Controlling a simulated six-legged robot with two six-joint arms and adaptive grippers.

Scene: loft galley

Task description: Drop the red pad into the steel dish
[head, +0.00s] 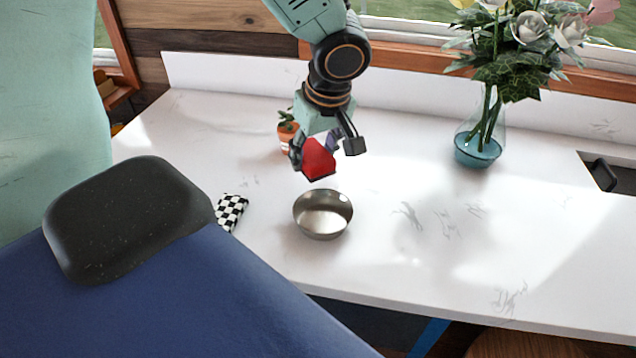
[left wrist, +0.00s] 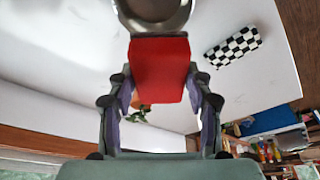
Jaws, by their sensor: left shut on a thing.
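The red pad (head: 319,160) is held between the fingers of my left gripper (head: 316,150), which is shut on it. The steel dish (head: 323,224) stands upright on the white counter, and its visible inside is empty. In the head view the pad is just above the dish's far rim in the picture, apart from it. In the left wrist view the red pad (left wrist: 160,70) sits between both fingers, and the steel dish (left wrist: 125,20) shows beyond its end, partly cut off by the frame. My right gripper is not in view.
A black-and-white checkered item (head: 231,212) lies left of the dish. A small potted plant (head: 287,130) stands behind my left gripper. A glass vase of flowers (head: 478,148) stands at the right, near a sink opening (head: 606,175). The counter (head: 430,250) right of the dish is clear.

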